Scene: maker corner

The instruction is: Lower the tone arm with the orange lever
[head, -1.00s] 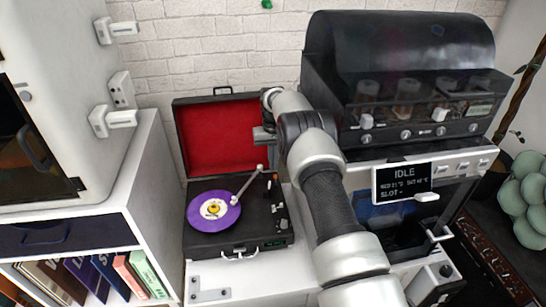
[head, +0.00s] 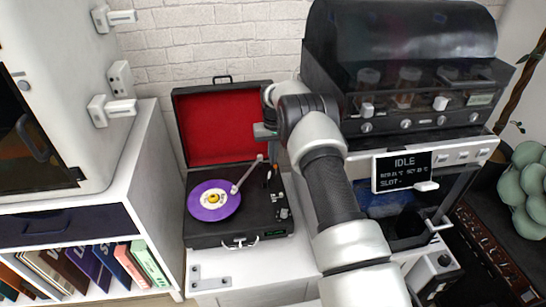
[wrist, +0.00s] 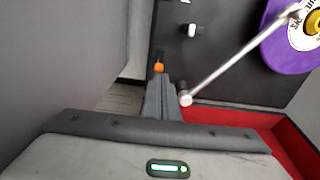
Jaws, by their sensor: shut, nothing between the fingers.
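The record player (head: 225,232) is an open black case with a red-lined lid and a purple record (head: 211,214). The white tone arm (head: 249,174) reaches over the record; it also crosses the wrist view (wrist: 237,58). I cannot tell whether its tip touches the record. The small orange lever (wrist: 158,67) shows just beyond my fingertips in the wrist view; in the head view (head: 269,175) it is tiny. My gripper (wrist: 160,84) is shut and empty, close to the lever. Whether it touches the lever is unclear. In the head view the gripper (head: 264,132) is partly hidden by my arm.
A dark-hooded machine (head: 405,60) with a display (head: 402,172) stands at the right, close to my arm. A white shelf (head: 140,190) with books stands at the left. The open red lid (head: 222,125) stands behind the deck.

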